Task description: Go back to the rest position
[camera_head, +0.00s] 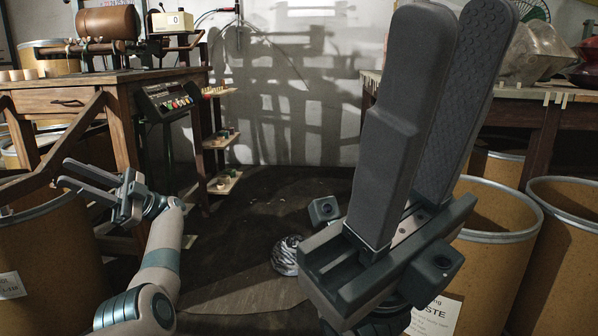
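My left gripper (88,178) is at the left, pointing left, in front of the wooden workbench (60,99). Its two fingers are apart with nothing seen between them. My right gripper (462,8) is large and close to the camera at the right, with its fingers pointing up. A gap shows between its fingers and it holds nothing visible. On the workbench is a winding machine with a brown cylinder (108,22). A cream counter box (172,21) stands beside it.
A button panel (166,99) and small shelves (223,143) stand right of the workbench. Cardboard drums (568,250) stand at the right, near another table (520,92). Another drum (45,262) is at the lower left. Open floor lies in the middle, with a shiny silver object (286,256).

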